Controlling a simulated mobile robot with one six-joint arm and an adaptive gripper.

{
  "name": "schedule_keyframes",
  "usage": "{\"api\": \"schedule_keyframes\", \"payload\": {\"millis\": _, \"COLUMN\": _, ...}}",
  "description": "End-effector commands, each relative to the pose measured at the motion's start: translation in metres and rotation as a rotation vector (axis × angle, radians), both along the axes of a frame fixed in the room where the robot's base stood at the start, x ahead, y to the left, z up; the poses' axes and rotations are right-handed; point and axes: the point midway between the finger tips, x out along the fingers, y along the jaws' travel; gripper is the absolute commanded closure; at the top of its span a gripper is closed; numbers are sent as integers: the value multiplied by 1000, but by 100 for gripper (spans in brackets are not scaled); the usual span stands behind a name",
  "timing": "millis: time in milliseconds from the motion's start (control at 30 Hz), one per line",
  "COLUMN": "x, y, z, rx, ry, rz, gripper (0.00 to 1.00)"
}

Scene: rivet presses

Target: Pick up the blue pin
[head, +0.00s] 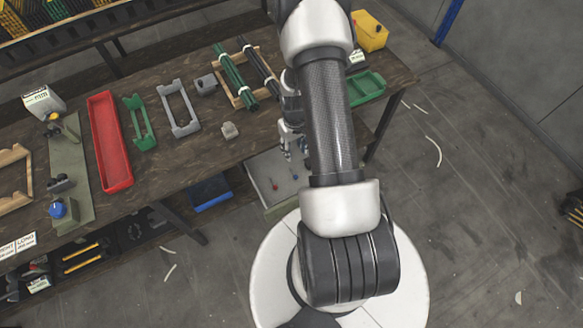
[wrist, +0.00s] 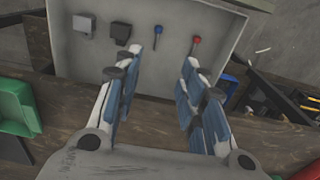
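The blue pin (wrist: 157,30) is a small round blue head on a thin stem, in a grey tray (wrist: 75,63). In the wrist view it lies just beyond the tip of the left finger. The blue pin also shows, very small, in the head view (head: 295,177). My gripper (wrist: 168,62) is open, with a clear gap between its blue-padded fingers and nothing in them. In the head view my gripper (head: 290,150) hangs by the table's edge over the tray, partly hidden by my arm. It appears apart from the pin.
A red pin (wrist: 196,38) stands right of the blue one. A grey block (wrist: 84,25) and a dark block (wrist: 121,32) are at the tray's left. The wooden table (head: 215,150) holds a red tray (head: 108,140), a green tray (head: 366,86) and several fixtures. Floor at right is open.

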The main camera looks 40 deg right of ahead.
Motion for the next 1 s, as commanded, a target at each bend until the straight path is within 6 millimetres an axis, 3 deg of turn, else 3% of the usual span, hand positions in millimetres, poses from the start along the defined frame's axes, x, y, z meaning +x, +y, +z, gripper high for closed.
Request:
{"api": "schedule_keyframes", "payload": {"millis": 200, "x": -10, "y": -3, "z": -36, "rx": 8, "ry": 12, "rz": -8, "gripper": 63}}
{"api": "schedule_keyframes", "payload": {"millis": 600, "x": -10, "y": -2, "z": -120, "rx": 8, "ry": 12, "rz": -7, "gripper": 63}}
{"api": "schedule_keyframes", "payload": {"millis": 733, "x": -9, "y": -3, "z": -137, "rx": 8, "ry": 11, "rz": -7, "gripper": 63}}
{"api": "schedule_keyframes", "payload": {"millis": 1000, "x": -9, "y": -3, "z": -151, "rx": 8, "ry": 12, "rz": -7, "gripper": 63}}
